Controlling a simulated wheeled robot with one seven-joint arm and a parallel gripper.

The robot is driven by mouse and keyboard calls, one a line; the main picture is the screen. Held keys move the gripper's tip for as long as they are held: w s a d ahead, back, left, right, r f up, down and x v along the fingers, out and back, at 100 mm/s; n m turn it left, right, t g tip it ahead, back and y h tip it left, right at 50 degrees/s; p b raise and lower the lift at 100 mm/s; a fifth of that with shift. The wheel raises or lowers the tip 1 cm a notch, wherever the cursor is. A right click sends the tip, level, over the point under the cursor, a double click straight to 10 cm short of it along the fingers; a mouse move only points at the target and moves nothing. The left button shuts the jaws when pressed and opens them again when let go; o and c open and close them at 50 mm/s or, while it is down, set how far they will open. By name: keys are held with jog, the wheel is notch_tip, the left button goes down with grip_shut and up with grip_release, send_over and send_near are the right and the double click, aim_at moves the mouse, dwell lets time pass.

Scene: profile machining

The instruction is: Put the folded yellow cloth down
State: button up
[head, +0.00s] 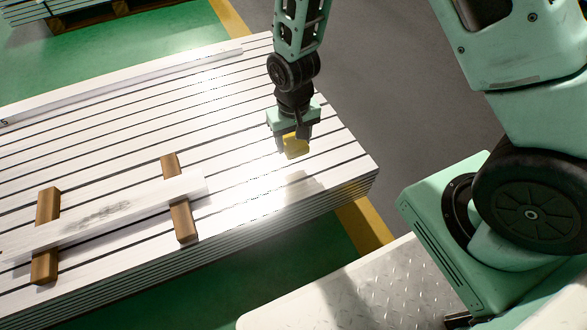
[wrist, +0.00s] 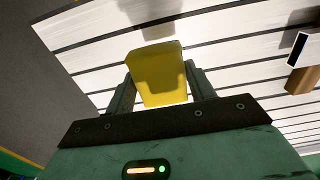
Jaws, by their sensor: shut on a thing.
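The folded yellow cloth (head: 296,147) is a small yellow block in the head view, near the right end of the stack of pale profiles. It also shows in the wrist view (wrist: 158,76), between the two fingers. My gripper (head: 293,138) is shut on it and points down over the stack. A shadow lies on the profiles near the cloth, and the cloth seems to be above the surface; the exact gap cannot be told.
The slatted stack (head: 130,115) has free room around the gripper. A pale profile bar (head: 110,215) with a dark smudge rests across brown wooden blocks (head: 183,222) at the left. Another long bar (head: 130,78) lies along the far side.

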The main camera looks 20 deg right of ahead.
aim_at(294, 168)
notch_tip(294, 168, down, 9)
jog(key=b, duration=0.4)
jog(key=shift+r, duration=0.1)
jog(key=shift+f, duration=0.3)
jog(key=o, duration=1)
jog(key=shift+c, duration=0.2)
